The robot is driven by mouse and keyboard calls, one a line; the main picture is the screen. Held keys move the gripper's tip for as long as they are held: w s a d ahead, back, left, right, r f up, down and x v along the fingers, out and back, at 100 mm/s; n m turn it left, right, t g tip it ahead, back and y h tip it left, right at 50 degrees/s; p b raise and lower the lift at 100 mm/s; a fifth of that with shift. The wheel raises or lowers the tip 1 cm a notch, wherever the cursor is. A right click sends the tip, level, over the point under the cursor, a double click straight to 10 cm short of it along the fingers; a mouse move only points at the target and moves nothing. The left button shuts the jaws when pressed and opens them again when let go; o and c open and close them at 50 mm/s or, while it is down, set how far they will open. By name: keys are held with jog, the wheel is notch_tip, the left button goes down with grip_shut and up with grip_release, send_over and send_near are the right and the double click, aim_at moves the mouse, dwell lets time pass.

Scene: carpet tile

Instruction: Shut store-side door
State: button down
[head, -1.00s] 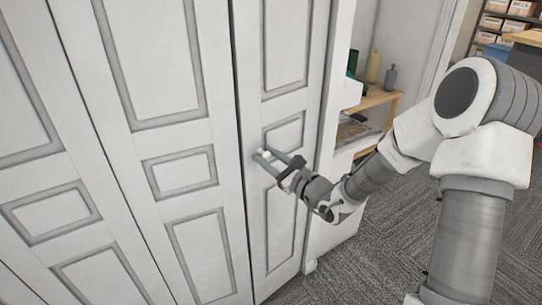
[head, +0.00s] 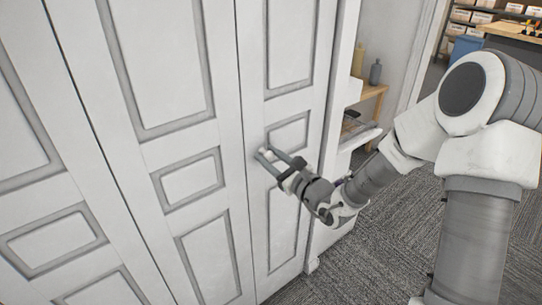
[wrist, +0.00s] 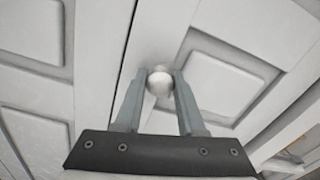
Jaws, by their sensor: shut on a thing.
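A white panelled folding door fills the left and middle of the head view. Its right-hand panel (head: 283,85) stands next to a wider panel (head: 175,60), with a narrow dark seam between them. My gripper (head: 266,156) is at the left edge of the right-hand panel, about mid-height. In the wrist view my gripper (wrist: 158,78) is shut on a round white knob (wrist: 159,83), one finger on each side. In the head view the knob is mostly hidden by the fingers.
Shelving with boxes (head: 480,17) and a blue bin (head: 466,48) stand at the far back right.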

jog(key=shift+a+r, duration=0.15)
dwell(0.5)
jog(key=c, duration=0.5)
grip_release()
jog(key=shift+w, duration=0.1)
jog(key=shift+a, duration=0.1)
jog(key=shift+s+d, duration=0.4)
jog(key=p+v, duration=0.9)
jog(key=v, duration=0.7)
jog(key=shift+s+p, duration=0.3)
jog(key=shift+p, duration=0.05)
